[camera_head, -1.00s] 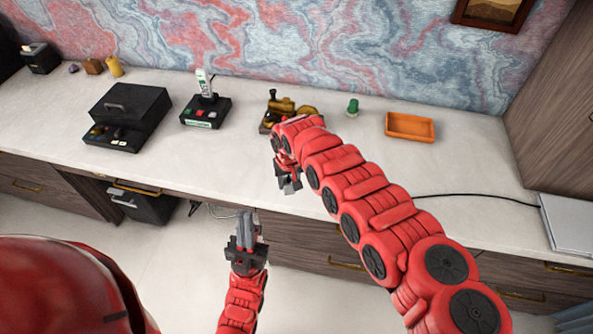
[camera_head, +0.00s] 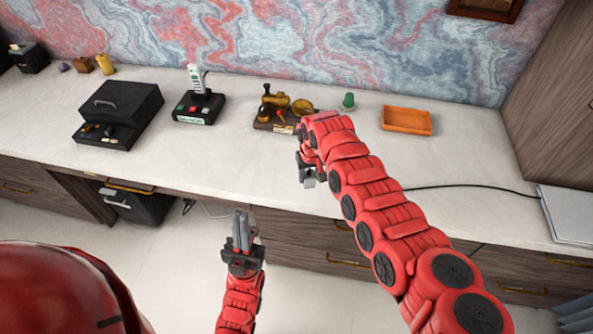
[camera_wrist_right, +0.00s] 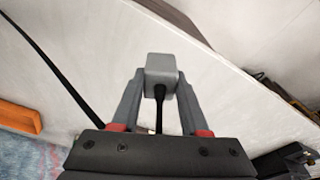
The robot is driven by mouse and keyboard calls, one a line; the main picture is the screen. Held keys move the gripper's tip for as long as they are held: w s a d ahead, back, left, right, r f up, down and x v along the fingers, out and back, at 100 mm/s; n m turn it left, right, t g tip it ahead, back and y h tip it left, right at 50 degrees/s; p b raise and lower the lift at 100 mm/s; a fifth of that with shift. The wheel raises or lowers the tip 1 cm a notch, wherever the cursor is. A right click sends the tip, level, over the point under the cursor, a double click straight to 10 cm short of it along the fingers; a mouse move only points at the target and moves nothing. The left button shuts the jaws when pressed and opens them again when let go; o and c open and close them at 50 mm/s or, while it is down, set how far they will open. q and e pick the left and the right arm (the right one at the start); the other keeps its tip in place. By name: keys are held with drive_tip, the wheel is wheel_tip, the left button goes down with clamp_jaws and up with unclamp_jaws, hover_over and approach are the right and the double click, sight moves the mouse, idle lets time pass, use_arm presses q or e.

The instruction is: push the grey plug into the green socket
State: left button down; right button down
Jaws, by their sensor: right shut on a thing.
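The grey plug (camera_wrist_right: 161,72) is a small block with a black cable running from it back between the fingers in the right wrist view. My right gripper (camera_wrist_right: 160,88) is shut on it, one finger on each side. In the head view the right gripper (camera_head: 307,180) hangs near the desk's front edge, partly hidden by its own arm. My left gripper (camera_head: 242,228) is empty, its fingers close together, in front of the desk. A small green thing (camera_head: 348,101) stands at the back of the desk; I cannot tell whether it is the green socket.
An orange tray (camera_head: 407,121) lies at the back right. A brown-and-gold object (camera_head: 283,108) stands behind my right arm. A black device (camera_head: 199,106) and a black box (camera_head: 122,106) stand to the left. A cable (camera_head: 470,187) runs to the right. The middle front desktop is clear.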

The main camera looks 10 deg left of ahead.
drive_tip(key=shift+m, duration=0.5)
drive_tip(key=d+f, duration=0.1)
drive_tip(key=d, duration=0.1)
drive_tip(key=s+d+f+b, duration=0.1)
drive_tip(key=d+f, duration=0.2)
drive_tip(key=d, duration=0.1)
drive_tip(key=shift+s+d+f+b, duration=0.25)
drive_tip(key=shift+s+b, duration=0.05)
drive_tip(key=shift+s, duration=0.05)
drive_tip(key=s+d+f+m+b, duration=0.1)
drive_tip(key=s+d+f, duration=0.3)
drive_tip(key=s+d, duration=0.4)
drive_tip(key=s+d+f+m+b, duration=0.1)
drive_tip(key=s+d+f+m, duration=0.1)
drive_tip(key=s+d+f, duration=0.3)
drive_tip(key=s+d, duration=0.4)
drive_tip(key=d, duration=0.2)
drive_tip(key=shift+m+h, duration=0.4)
drive_tip(key=shift+a+f, duration=0.1)
